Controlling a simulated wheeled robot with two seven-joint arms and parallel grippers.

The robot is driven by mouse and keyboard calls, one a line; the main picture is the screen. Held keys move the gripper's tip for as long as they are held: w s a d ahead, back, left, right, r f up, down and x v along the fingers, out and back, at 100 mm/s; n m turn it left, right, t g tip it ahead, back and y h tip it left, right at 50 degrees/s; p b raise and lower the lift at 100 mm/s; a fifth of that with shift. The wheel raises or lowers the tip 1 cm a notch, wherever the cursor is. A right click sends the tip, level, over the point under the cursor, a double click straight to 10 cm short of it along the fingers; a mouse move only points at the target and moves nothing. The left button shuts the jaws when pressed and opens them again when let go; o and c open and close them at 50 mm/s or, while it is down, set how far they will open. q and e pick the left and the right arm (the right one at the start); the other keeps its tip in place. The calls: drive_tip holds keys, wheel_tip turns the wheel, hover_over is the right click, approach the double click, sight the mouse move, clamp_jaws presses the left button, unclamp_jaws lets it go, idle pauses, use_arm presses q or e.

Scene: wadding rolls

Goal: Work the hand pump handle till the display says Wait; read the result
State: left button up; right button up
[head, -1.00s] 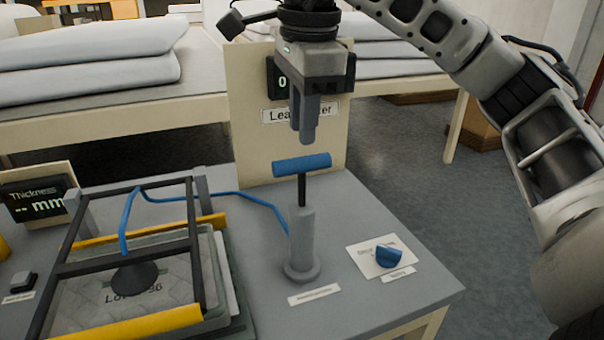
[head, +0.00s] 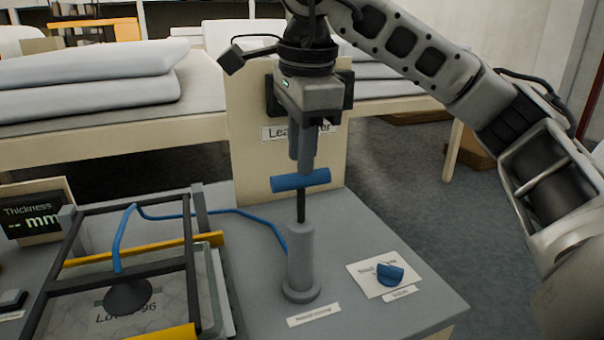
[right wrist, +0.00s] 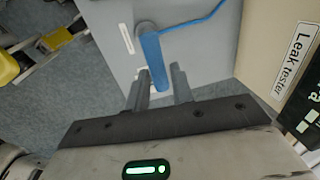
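The hand pump (head: 301,250) stands upright on the grey table, with a blue crossbar handle (head: 287,183) raised on a black rod. My right gripper (head: 304,160) points down just above the handle. In the right wrist view its fingers (right wrist: 161,86) are apart and empty, with the blue handle (right wrist: 153,60) seen between and beyond them; I cannot tell whether they touch it. The leak tester panel (head: 245,165) stands behind, its display hidden by my gripper in the head view. Part of that display (right wrist: 303,118) shows in the right wrist view, unreadable. My left gripper is out of view.
A blue knob (head: 390,273) sits on a white plate right of the pump. A blue hose (head: 235,216) runs left to a dark suction cup (head: 128,294) in a black frame. A thickness display (head: 30,218) reads "-- mm". White rolls (head: 90,85) lie behind.

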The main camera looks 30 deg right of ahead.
sight(302, 188)
drive_tip(key=shift+f+b, duration=0.45)
drive_tip(key=shift+f, duration=0.35)
drive_tip(key=shift+r, duration=0.1)
drive_tip(key=shift+f+b, duration=1.65)
drive_tip(key=shift+f, duration=0.95)
drive_tip(key=shift+f+b, duration=0.9)
drive_tip(key=shift+f, duration=0.2)
